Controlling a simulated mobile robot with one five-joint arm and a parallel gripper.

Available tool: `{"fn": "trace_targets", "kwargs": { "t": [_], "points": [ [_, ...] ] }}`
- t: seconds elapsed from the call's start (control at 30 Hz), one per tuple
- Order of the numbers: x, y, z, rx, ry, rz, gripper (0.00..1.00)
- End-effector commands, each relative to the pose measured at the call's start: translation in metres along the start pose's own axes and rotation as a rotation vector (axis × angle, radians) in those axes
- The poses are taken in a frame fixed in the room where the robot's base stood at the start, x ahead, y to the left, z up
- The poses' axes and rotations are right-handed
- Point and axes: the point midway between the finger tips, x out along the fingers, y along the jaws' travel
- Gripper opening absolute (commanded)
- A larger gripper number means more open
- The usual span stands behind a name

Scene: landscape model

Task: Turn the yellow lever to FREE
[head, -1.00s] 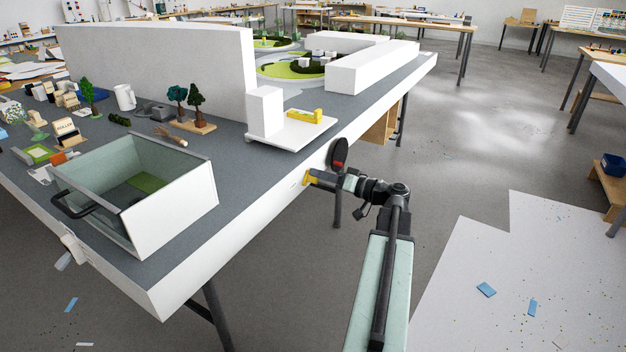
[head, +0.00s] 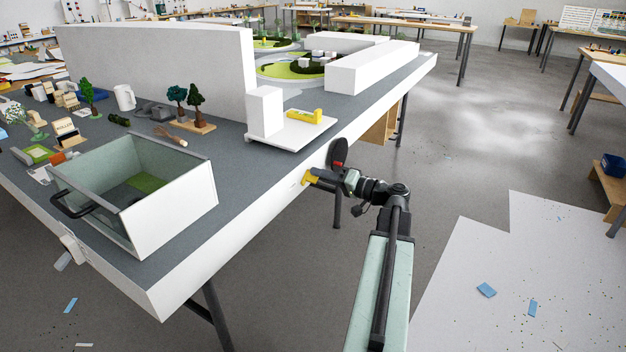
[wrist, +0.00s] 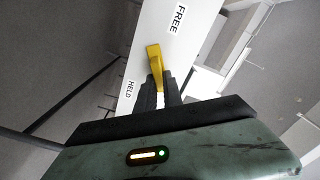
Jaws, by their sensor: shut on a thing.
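The yellow lever (wrist: 154,58) sits on the white edge panel of the table, between the printed word FREE (wrist: 176,20) at upper right and the word HELD (wrist: 129,90) at lower left. My gripper (wrist: 160,88) is shut on the lever's near end, and the dark jaws hide part of it. In the head view the lever (head: 310,178) shows as a small yellow piece on the table's side, with my gripper (head: 320,180) at it. The labels are too small to read there.
A grey table (head: 240,205) carries a white open-topped box (head: 178,210) with a black handle, model trees and a white wall (head: 160,70). A yellow block (head: 304,117) lies on a white plate.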

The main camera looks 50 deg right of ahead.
Motion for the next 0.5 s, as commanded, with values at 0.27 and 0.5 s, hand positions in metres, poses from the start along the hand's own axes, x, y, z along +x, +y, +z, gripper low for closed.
{"fn": "trace_targets", "kwargs": {
  "t": [0.27, 0.5],
  "points": [
    [0.0003, 0.0012, 0.0004, 0.136, -0.001, -0.001, 0.04],
    [0.0004, 0.0029, 0.0008, 0.265, -0.001, -0.001, 0.04]
  ]
}}
